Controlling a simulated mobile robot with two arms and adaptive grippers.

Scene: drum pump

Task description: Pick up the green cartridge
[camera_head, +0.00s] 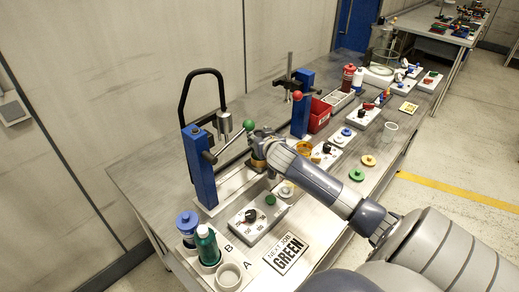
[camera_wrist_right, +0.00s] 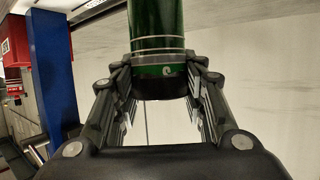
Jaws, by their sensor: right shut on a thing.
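My right gripper (camera_head: 257,150) is beside the front blue-post press (camera_head: 199,165), near its lever with the green ball knob (camera_head: 250,125). In the right wrist view, my right gripper (camera_wrist_right: 160,85) is shut on a dark green cylinder (camera_wrist_right: 157,25), which I take to be the green cartridge. My left gripper is not in view.
A teal-green bottle (camera_head: 207,246) and a blue-capped bottle (camera_head: 187,222) stand at the table's front left. A control box (camera_head: 252,222) and a "NEXT JOB: GREEN" sign (camera_head: 286,252) are close by. A second blue post (camera_head: 302,105) and a red bin (camera_head: 320,115) stand behind.

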